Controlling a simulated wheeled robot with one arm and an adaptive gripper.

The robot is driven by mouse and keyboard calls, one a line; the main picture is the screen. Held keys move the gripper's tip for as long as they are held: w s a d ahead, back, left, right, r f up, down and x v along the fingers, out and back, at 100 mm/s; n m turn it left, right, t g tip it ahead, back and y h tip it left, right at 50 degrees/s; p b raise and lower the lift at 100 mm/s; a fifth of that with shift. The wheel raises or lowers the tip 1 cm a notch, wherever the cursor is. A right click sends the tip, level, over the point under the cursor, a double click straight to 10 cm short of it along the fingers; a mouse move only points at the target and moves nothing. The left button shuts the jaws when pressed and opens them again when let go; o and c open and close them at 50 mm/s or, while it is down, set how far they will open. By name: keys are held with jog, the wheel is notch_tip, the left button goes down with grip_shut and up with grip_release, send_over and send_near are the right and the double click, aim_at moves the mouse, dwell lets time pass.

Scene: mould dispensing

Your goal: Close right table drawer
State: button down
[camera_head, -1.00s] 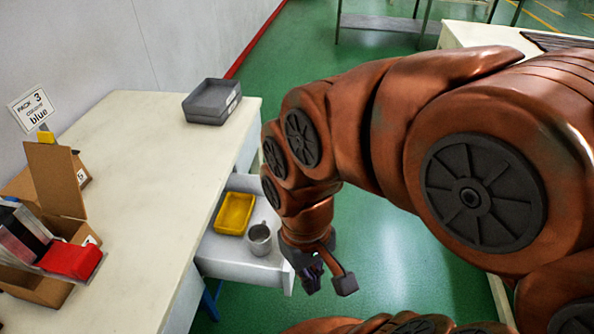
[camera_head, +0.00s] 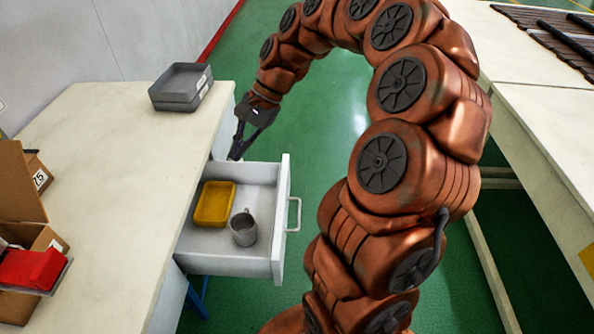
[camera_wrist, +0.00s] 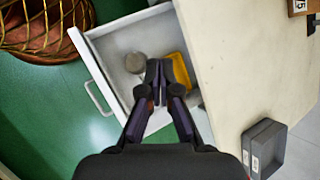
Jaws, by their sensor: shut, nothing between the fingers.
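The white drawer (camera_head: 226,262) stands open, pulled out to the right from under the cream table (camera_head: 120,150) in the head view. A yellow tray (camera_head: 214,204) and a grey metal mug (camera_head: 243,228) sit inside it. Its bar handle (camera_head: 294,215) is on the outer face of the front panel. My gripper (camera_head: 236,156) is shut and empty at the far side of the drawer, near the table edge. In the wrist view the gripper (camera_wrist: 158,66) points down over the drawer (camera_wrist: 128,38), apart from the handle (camera_wrist: 95,98); contact cannot be told.
Grey stacked bins (camera_head: 181,88) stand at the table's far edge. Cardboard boxes (camera_head: 20,190) and a red item (camera_head: 32,268) are at the left. Another table (camera_head: 550,120) is at the right. Green floor (camera_head: 315,130) lies between the tables.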

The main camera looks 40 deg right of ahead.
jog(key=d+f+m+t+b, duration=0.1)
jog(key=d+f+m+t, duration=0.1)
jog(key=d+f+m, duration=0.6)
jog(key=w+d+f+m+t+b, duration=0.15)
jog(key=d+f, duration=0.35)
jog(key=d, duration=0.7)
jog(key=d+f+m+t+b, duration=0.1)
jog(key=d+f+m+t, duration=0.1)
jog(key=d+f+m, duration=0.65)
jog(key=w+a+f+n, duration=0.3)
jog(key=w+a+f, duration=0.1)
jog(key=w+a, duration=0.2)
jog(key=shift+w+f+p, duration=0.2)
jog(key=shift+w+p, duration=0.2)
jog(key=shift+a, duration=0.1)
